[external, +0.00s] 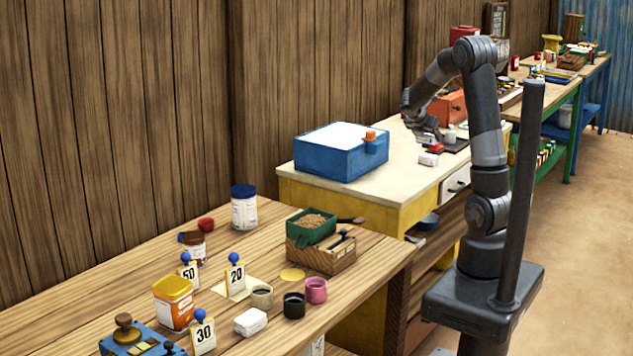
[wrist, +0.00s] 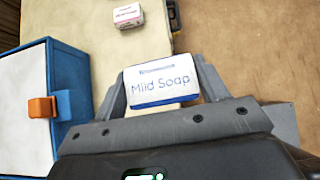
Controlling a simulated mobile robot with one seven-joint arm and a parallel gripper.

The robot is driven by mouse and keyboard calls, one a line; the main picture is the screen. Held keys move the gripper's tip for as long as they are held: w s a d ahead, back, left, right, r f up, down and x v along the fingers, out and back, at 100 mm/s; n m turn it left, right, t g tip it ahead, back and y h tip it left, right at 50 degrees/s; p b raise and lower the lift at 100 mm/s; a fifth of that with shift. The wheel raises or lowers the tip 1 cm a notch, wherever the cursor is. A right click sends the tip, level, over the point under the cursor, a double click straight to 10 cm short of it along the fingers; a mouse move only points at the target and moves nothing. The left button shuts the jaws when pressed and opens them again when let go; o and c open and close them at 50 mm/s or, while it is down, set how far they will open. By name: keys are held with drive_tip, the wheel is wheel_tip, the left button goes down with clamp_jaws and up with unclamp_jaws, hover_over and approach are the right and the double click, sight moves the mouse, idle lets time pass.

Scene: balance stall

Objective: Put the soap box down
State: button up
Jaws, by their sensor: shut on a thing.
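My gripper (wrist: 163,84) is shut on a white soap box (wrist: 162,86) with blue edges and the words "Mild Soap". The box sits between the two fingers with its printed face towards the wrist camera. In the external view my gripper (external: 425,135) is over the far part of the cream-topped table (external: 400,185). There the held box is small and hard to make out. I cannot tell whether its underside touches anything.
A small white box with pinkish marks (wrist: 127,15) lies on the tabletop. A blue case (wrist: 65,85) with a white top and orange latch (wrist: 41,107) stands to the left. Bare tabletop lies between them. The nearer wooden table (external: 130,285) holds jars and number cards.

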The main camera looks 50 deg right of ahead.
drive_tip(key=shift+s+d+f, duration=0.2)
drive_tip(key=shift+s+d, duration=0.2)
drive_tip(key=shift+s, duration=0.05)
drive_tip(key=shift+s+d+f, duration=0.2)
drive_tip(key=shift+s+d, duration=0.2)
drive_tip(key=shift+s, duration=0.05)
drive_tip(key=w+a+f, duration=0.1)
drive_tip(key=w+f, duration=0.2)
drive_tip(key=w+a+f, duration=0.2)
drive_tip(key=w+f, duration=0.2)
drive_tip(key=w+a+f, duration=0.2)
drive_tip(key=w+f, duration=0.1)
drive_tip(key=f, duration=0.1)
drive_tip(key=shift+w, duration=0.25)
drive_tip(key=shift+a+f, duration=0.1)
drive_tip(key=shift+f, duration=2)
drive_tip(key=shift+f, duration=0.15)
drive_tip(key=o, duration=1)
